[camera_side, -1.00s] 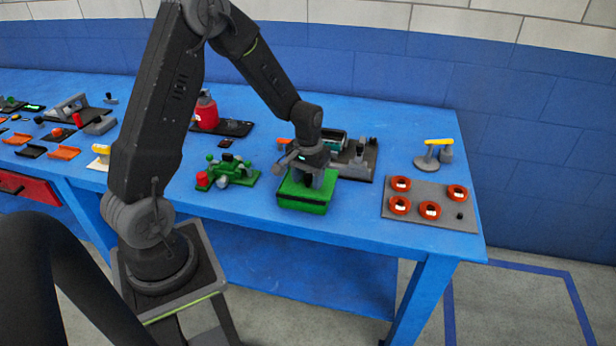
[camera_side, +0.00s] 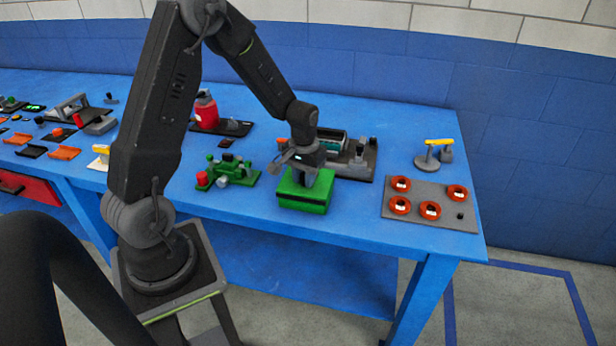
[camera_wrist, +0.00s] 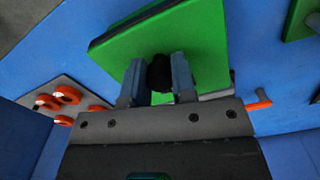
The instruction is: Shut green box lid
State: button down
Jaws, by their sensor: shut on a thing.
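The green box (camera_side: 304,196) stands on the blue table, near its front edge. Its flat green lid (camera_wrist: 185,35) fills the upper middle of the wrist view and looks level on the box in the side view. My gripper (camera_wrist: 160,75) is shut on a dark round knob (camera_wrist: 159,72) at the lid. In the side view my gripper (camera_side: 308,178) is directly over the box, and hides part of the lid. I cannot tell from these views whether a thin gap is left at the lid's back edge.
A green fixture with a red knob (camera_side: 228,171) stands left of the box. A grey plate with several orange rings (camera_side: 430,209) lies to the right. A dark tray with grey parts (camera_side: 358,160) is behind the box. Bare blue table lies between the box and the orange-ring plate.

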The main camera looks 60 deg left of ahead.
aim_at(303, 175)
jog(key=c, duration=0.9)
grip_release()
jog(key=shift+s+a, duration=0.15)
jog(key=shift+a, duration=0.05)
jog(key=shift+c, duration=0.2)
jog(key=shift+r, duration=0.1)
notch_tip(303, 175, up, 14)
jog(key=shift+d, duration=0.1)
jog(key=s+d+r+m+t, duration=0.2)
jog(key=s+d+r+m, duration=0.1)
jog(key=s+d, duration=0.5)
jog(key=s+d+r+m+t, duration=0.3)
jog(key=s+d+r, duration=0.2)
jog(key=s+d, duration=0.3)
jog(key=shift+d+r+t, duration=0.15)
jog(key=shift+r+t, duration=0.1)
jog(key=shift+t, duration=0.05)
